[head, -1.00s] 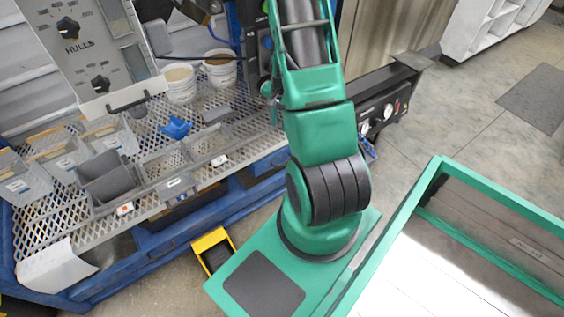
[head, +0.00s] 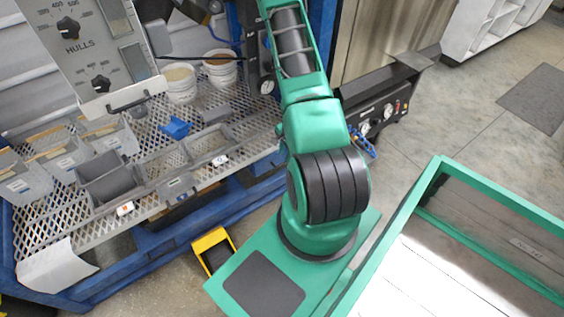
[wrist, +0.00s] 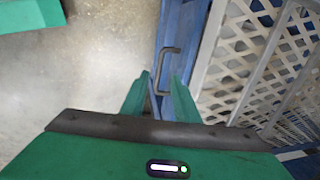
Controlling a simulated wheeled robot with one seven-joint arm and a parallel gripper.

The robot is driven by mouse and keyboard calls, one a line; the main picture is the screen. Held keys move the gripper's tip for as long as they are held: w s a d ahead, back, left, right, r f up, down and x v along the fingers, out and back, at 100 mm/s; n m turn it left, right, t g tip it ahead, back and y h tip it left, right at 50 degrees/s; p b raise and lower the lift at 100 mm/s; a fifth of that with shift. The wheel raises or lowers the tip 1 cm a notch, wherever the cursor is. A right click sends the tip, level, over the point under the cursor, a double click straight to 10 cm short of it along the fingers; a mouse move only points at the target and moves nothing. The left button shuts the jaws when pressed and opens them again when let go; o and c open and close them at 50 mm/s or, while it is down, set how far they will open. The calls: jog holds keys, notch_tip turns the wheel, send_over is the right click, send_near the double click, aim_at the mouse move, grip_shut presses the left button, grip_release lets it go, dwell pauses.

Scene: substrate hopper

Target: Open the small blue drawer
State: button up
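In the wrist view a dark bar handle (wrist: 168,68) stands on a narrow blue front (wrist: 180,40), which I take to be the small blue drawer. My gripper (wrist: 159,76) is open, with its two green fingers apart and nothing between them. The handle lies just ahead of the fingertips, roughly in line with the gap. I cannot tell how much distance is left in depth. The drawer looks shut, but its edges are hard to make out. In the head view I cannot make out the gripper or this handle.
A perforated metal shelf (head: 60,222) on a blue frame holds grey bins, a blue scoop (head: 176,128) and two white buckets (head: 219,70). A yellow-edged pedal (head: 212,249) is on the floor. A black unit with gauges (head: 380,110) stands right of my arm.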

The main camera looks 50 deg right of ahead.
jog(key=shift+w+d+f, duration=0.1)
jog(key=shift+w+f, duration=0.1)
jog(key=shift+f, duration=0.8)
jog(key=shift+w+a+f, duration=0.1)
jog(key=shift+w+f, duration=0.1)
jog(key=shift+f, duration=0.85)
jog(key=shift+w+d+f, duration=0.1)
jog(key=shift+w+f, duration=0.1)
jog(key=shift+f, duration=0.8)
grip_shut()
